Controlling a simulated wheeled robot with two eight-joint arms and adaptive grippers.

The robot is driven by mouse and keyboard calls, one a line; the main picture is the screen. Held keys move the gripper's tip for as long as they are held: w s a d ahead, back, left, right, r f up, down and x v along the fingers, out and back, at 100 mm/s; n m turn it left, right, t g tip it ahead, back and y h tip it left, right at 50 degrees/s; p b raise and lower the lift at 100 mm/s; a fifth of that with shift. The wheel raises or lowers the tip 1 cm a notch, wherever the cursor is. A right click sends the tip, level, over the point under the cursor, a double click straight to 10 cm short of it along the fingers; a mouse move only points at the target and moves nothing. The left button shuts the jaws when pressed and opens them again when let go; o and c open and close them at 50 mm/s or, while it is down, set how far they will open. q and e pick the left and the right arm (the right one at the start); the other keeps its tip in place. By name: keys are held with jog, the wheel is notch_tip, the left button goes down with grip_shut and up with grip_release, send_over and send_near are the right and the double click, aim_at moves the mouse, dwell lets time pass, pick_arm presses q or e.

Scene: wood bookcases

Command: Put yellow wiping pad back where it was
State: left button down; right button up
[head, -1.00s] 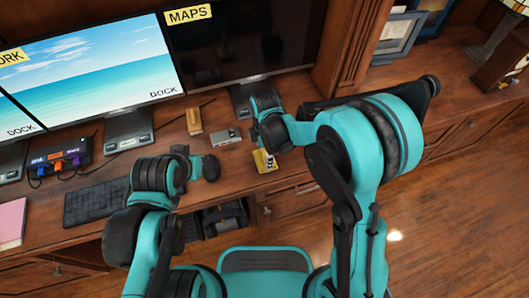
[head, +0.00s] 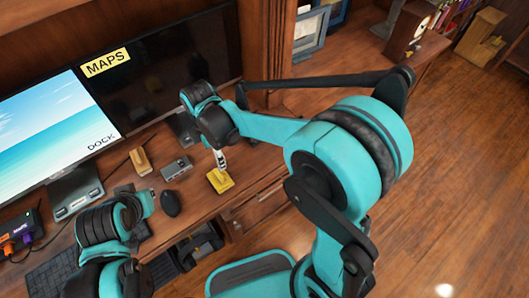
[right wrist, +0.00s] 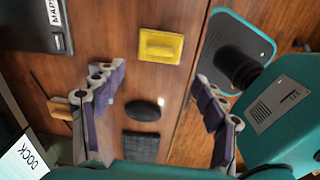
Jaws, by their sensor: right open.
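The yellow wiping pad (head: 220,181) lies on the wooden desk near its front edge, below the right arm. It also shows in the right wrist view (right wrist: 160,46), flat on the desk with a raised grip on top. My right gripper (head: 222,161) is just above the pad in the head view. In the right wrist view its fingers (right wrist: 156,100) are spread wide with nothing between them, and the pad shows beyond them. My left arm's end (head: 140,207) is over the desk at lower left; its fingers cannot be made out.
A tan block (head: 140,161), a small grey box (head: 176,168) and a black mouse (head: 171,203) lie left of the pad. Monitors (head: 160,65) stand behind. A keyboard (head: 52,275) is at lower left.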

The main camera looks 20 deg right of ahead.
jog(key=s+d+r+m+t, duration=0.3)
jog(key=s+d+m, duration=0.3)
jog(key=d+m, duration=0.2)
jog(key=s+d+r+m+t, duration=0.4)
jog(key=d+m, duration=0.5)
jog(key=m, duration=0.3)
jog(key=shift+s+r+m, duration=0.3)
jog(key=shift+s+r, duration=0.4)
jog(key=shift+s, duration=0.35)
